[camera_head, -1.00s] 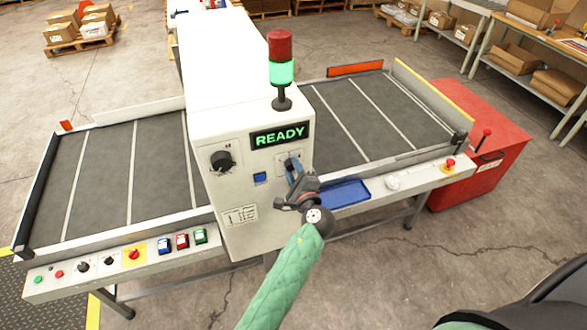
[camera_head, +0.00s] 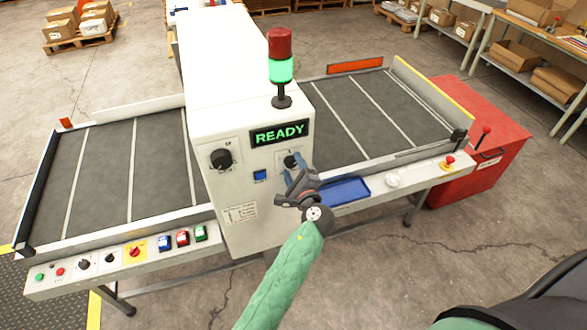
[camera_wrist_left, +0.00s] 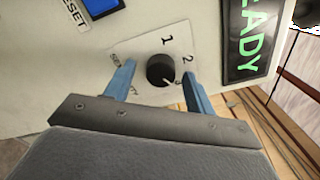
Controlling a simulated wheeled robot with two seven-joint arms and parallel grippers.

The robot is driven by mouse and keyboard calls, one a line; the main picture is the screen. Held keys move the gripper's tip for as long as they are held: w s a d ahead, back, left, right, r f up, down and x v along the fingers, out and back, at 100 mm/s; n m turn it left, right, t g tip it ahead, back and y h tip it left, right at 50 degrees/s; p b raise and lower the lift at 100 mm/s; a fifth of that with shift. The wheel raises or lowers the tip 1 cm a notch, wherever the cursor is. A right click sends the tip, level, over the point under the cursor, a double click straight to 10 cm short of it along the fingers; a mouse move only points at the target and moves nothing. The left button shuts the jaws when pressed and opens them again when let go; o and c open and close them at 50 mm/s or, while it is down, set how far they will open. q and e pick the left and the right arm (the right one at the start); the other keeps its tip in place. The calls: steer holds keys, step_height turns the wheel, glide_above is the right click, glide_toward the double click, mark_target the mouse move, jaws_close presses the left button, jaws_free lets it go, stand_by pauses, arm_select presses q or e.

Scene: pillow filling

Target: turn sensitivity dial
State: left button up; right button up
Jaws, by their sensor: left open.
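A small black dial (camera_head: 290,161) on a white square plate sits on the front of the white machine housing, below the lit READY display. In the left wrist view the dial (camera_wrist_left: 160,70) shows a pale pointer mark, with "1" and "2" printed beside it; the smaller lettering is not readable. My left gripper (camera_head: 294,166) is at this dial, its blue fingers apart. In the wrist view the fingers of the left gripper (camera_wrist_left: 159,74) stand on either side of the dial, with visible gaps. Contact is not seen. My right gripper is not in view.
A larger black knob (camera_head: 221,159) and a blue button (camera_head: 260,175) are left of the dial. A READY display (camera_head: 279,134) and a red-green signal light (camera_head: 281,65) are above. A blue tray (camera_head: 346,190) lies to the right of my gripper.

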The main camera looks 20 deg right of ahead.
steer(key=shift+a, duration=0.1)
arm_select(q)
steer(key=shift+s+f, duration=0.1)
steer(key=shift+s, duration=0.05)
steer(key=s+b, duration=0.4)
steer(key=s, duration=0.3)
steer(key=shift+s+d, duration=0.15)
steer(key=shift+s, duration=0.1)
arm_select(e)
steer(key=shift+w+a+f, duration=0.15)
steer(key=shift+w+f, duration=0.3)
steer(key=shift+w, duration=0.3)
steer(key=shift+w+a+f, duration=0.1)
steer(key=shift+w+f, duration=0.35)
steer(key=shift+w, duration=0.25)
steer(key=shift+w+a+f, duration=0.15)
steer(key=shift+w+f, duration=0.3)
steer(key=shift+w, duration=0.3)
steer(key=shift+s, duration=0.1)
